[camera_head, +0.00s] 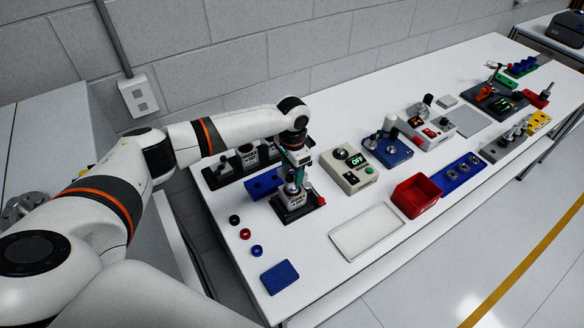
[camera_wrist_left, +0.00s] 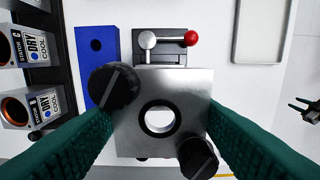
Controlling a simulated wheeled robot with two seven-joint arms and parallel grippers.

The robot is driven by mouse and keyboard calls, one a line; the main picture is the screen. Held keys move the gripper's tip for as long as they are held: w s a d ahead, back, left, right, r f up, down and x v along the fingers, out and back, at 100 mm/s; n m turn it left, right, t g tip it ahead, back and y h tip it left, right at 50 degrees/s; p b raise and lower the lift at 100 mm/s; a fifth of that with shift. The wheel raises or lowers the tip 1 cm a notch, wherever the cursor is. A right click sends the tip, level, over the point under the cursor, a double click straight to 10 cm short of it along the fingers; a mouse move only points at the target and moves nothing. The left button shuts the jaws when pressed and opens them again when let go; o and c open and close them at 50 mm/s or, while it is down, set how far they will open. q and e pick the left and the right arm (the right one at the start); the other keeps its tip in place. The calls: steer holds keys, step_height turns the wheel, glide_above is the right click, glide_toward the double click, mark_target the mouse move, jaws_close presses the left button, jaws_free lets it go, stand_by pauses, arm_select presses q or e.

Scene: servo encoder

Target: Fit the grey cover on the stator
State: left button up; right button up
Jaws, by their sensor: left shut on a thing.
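The grey cover (camera_wrist_left: 138,135) is a square metal plate with a round central hole and dark knobs at two opposite corners. My left gripper (camera_wrist_left: 160,130) is shut on it, with a teal finger at each side. In the head view, my left gripper (camera_head: 293,172) points down over the stator (camera_head: 296,198), a labelled block in the dark clamp fixture (camera_head: 305,212). In the wrist view the cover hides the stator, so I cannot tell whether they touch or are seated.
A rack with labelled stators (camera_head: 246,155) stands behind on the left, near a blue holed block (camera_head: 264,184). The fixture's red-tipped lever (camera_wrist_left: 190,38) is close to the cover. A control box (camera_head: 348,168) stands right; a white tray (camera_head: 366,231) lies in front.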

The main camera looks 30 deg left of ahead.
arm_select(q)
steer(key=shift+f, duration=0.15)
stand_by(0.5)
steer(key=shift+f+b, duration=0.3)
steer(key=shift+f, duration=0.55)
steer(key=shift+f, duration=0.1)
steer(key=shift+f+b, duration=0.4)
steer(key=shift+f, duration=0.5)
steer(key=shift+f, duration=0.1)
steer(key=shift+f+b, duration=0.4)
steer(key=shift+f, duration=0.45)
steer(key=o, duration=1.5)
steer(key=shift+c, duration=0.2)
steer(key=shift+r, duration=0.1)
